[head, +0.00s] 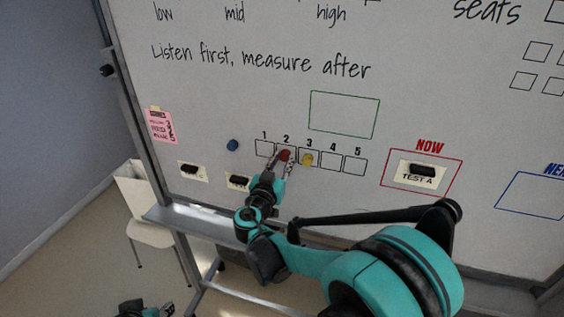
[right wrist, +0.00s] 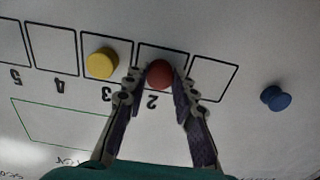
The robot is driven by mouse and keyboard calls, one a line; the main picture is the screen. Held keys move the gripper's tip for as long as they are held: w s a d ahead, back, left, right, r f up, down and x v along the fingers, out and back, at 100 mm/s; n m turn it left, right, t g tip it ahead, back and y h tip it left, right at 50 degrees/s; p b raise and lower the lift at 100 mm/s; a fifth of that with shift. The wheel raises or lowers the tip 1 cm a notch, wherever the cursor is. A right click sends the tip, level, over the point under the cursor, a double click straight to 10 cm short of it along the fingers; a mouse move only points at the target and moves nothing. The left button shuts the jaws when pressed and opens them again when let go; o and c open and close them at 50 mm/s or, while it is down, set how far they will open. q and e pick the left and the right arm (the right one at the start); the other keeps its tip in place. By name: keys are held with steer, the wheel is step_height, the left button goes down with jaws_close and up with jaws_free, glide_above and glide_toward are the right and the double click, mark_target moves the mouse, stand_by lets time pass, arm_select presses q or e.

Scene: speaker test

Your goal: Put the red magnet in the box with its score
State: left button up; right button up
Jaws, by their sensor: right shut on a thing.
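The red magnet (head: 284,155) is at the box numbered 2 (head: 278,161) in the row on the whiteboard. My right gripper (head: 283,163) is shut on it. In the right wrist view the red magnet (right wrist: 160,73) sits between the two fingertips (right wrist: 157,84), over box 2, whose lines show around it. I cannot tell whether it touches the board. A pink note (head: 160,126) is on the board's left side; its writing is too small to read. My left gripper (head: 150,309) shows only partly at the bottom edge, well away from the board.
A yellow magnet (head: 307,160) is in box 3, close beside my right gripper. A blue magnet (head: 232,145) is left of the row. Boxes 1, 4 and 5 are empty. Black items on labels are lower left, and one marked TEST A (head: 420,173) is in the red NOW frame.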

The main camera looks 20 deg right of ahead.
steer(key=o, duration=1.5)
steer(key=shift+c, duration=0.2)
steer(key=shift+s+a, duration=0.1)
steer(key=v, duration=0.7)
steer(key=s+d+f+n+g+y+b, duration=0.1)
steer(key=s+d+f+g+b, duration=0.1)
steer(key=s+d+f+b, duration=0.3)
steer(key=s+f+g+y+b, duration=0.1)
steer(key=f+g+b, duration=0.1)
steer(key=f, duration=0.4)
steer(key=s+d+f+n+g+y+b, duration=0.1)
steer(key=s+d+f+b, duration=0.25)
steer(key=f, duration=0.25)
steer(key=s+a+f+n+g+y+b, duration=0.1)
steer(key=s+a+f+n+y+b, duration=0.1)
steer(key=s+f+b, duration=0.3)
steer(key=s+a+f+n+g+y+b, duration=0.1)
steer(key=s+a+f+y+b, duration=0.3)
steer(key=s+f, duration=0.4)
step_height(320, 180, down, 4)
steer(key=n+y+b, duration=0.1)
steer(key=b, duration=0.1)
steer(key=shift+s+a+n+g+b, duration=0.2)
steer(key=shift+s+n+g+b, duration=0.1)
steer(key=shift+s+n+g, duration=0.1)
